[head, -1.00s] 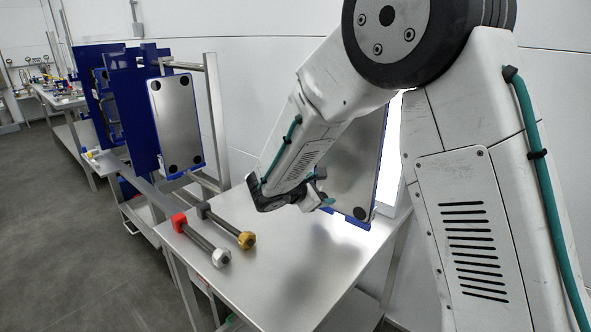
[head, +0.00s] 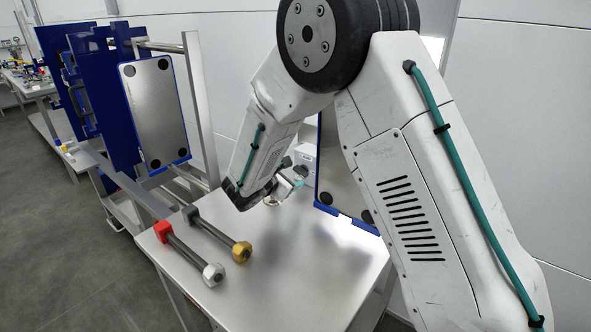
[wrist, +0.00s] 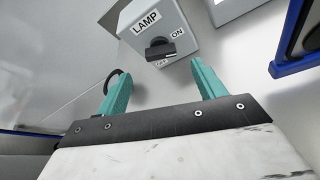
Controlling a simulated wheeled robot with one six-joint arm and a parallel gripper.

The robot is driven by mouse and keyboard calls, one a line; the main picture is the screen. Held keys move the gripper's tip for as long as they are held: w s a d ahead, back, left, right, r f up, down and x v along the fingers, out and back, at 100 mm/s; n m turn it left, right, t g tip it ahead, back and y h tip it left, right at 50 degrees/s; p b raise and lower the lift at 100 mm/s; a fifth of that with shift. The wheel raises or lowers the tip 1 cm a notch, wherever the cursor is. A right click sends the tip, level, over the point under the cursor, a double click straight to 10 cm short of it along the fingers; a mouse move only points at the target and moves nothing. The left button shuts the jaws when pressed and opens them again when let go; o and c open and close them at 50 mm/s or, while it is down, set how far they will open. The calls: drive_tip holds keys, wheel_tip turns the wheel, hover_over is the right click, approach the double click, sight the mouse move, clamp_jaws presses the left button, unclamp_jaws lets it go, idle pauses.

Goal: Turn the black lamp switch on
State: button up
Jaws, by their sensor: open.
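The lamp switch is a black rotary knob (wrist: 160,49) on a grey box (wrist: 186,22) labelled LAMP, at the top of the wrist view. An ON label sits right of the knob; another label below it is partly covered. The knob's handle lies roughly sideways, its right end below ON. My gripper (wrist: 163,84) is open and empty, its teal fingers spread to the lower left and lower right of the knob, apparently not touching it. In the head view my gripper (head: 297,178) is in front of the box (head: 305,155), which it partly hides; the knob cannot be made out there.
A metal table (head: 290,265) carries two bars, one with a red end (head: 163,232), one with a gold end (head: 241,252). A blue-edged plate (head: 340,190) stands right of my gripper, partly behind my arm. Another blue-framed plate (head: 155,110) hangs at left.

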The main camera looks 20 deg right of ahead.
sight(299, 172)
drive_tip(key=x, duration=0.7)
drive_tip(key=shift+w+d, duration=0.1)
drive_tip(key=shift+d, duration=0.05)
drive_tip(key=c, duration=1)
